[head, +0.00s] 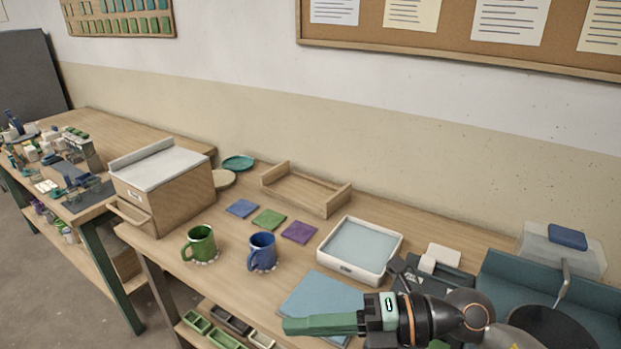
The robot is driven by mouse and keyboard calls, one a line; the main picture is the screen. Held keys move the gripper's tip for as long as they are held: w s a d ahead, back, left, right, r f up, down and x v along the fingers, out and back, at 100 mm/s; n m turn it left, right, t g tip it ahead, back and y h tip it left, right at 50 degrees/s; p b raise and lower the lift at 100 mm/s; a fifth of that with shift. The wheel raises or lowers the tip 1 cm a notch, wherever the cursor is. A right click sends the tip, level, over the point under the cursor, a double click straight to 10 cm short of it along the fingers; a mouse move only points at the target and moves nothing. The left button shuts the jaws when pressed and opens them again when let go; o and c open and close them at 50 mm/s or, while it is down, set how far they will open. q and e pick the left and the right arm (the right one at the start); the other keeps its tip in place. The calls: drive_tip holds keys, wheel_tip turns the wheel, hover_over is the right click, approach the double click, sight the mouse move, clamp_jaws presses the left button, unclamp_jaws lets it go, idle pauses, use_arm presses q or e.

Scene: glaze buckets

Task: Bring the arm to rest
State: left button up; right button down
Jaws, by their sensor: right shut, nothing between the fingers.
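My right gripper (290,326) is at the lower right of the head view, its green fingers pointing left and shut with nothing between them. Its arm comes in from the right edge. The fingers appear in front of the near edge of a blue mat (318,292) on the table; I cannot tell the gap in height. My left gripper is not in view.
A white tray (345,276) stands behind the mat. A blue mug (263,250) and a green mug (201,243) stand to the left, near a wooden box (170,205). Small green bins (197,322) sit on the shelf below. Bare wood shows behind the tray.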

drive_tip(key=w+d+r+m+t, duration=0.3)
drive_tip(key=r+m+t, duration=0.2)
drive_tip(key=m+t, duration=0.3)
drive_tip(key=w+d+r+m+t, duration=0.3)
drive_tip(key=w+r+m+t, duration=0.1)
drive_tip(key=m+t, duration=0.35)
drive_tip(key=w+d+f+m+h, duration=0.2)
drive_tip(key=d+f+m+h, duration=1.1)
drive_tip(key=m+h, duration=0.2)
drive_tip(key=s+d+f+m+g+h, duration=0.1)
drive_tip(key=s+d+f+m+g, duration=0.1)
drive_tip(key=s+f+g, duration=0.65)
drive_tip(key=s+d+f+m+g, duration=0.15)
drive_tip(key=s+f+g, duration=0.25)
drive_tip(key=s+f, duration=0.8)
drive_tip(key=w+a+f+t+y, duration=0.2)
drive_tip(key=a+f+t, duration=0.3)
drive_tip(key=f, duration=0.5)
drive_tip(key=shift+w, duration=0.55)
